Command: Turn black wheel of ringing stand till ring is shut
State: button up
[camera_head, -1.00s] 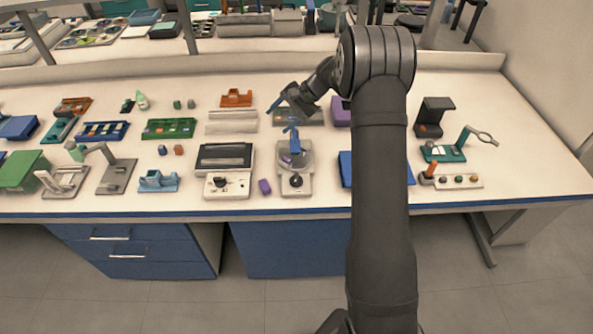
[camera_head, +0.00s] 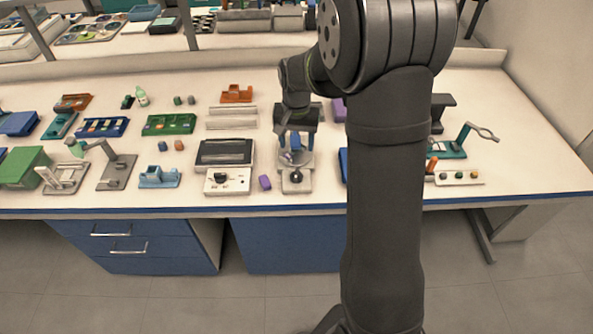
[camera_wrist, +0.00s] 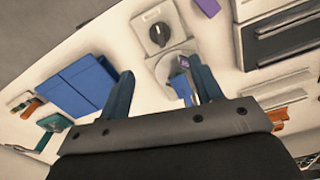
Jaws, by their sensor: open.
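The ringing stand (camera_head: 305,184) is a pale base near the bench's front edge, with a round plate and a black wheel (camera_head: 296,175) at its front. The wrist view shows the wheel (camera_wrist: 158,34) clear of my fingers, beyond the plate. A small blue part (camera_wrist: 181,88) and a purple piece (camera_wrist: 184,62) show over the plate. My gripper (camera_head: 296,142) is open, above the rear of the stand; in the wrist view its two blue fingers (camera_wrist: 161,75) are spread and empty, pointing toward the wheel side. Whether the ring is shut is too small to tell.
A white device with a black knob (camera_head: 219,181) stands left of the stand, with a purple block (camera_head: 264,183) between. A blue folder-like object (camera_wrist: 80,86) lies on the other side. My arm hides part of the bench at right.

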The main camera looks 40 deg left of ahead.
aim_at(297, 173)
notch_tip(297, 173, down, 13)
jog(key=shift+r, duration=0.1)
dwell(0.3)
jog(key=c, duration=1)
jog(key=shift+n, duration=0.5)
jog(key=o, duration=1)
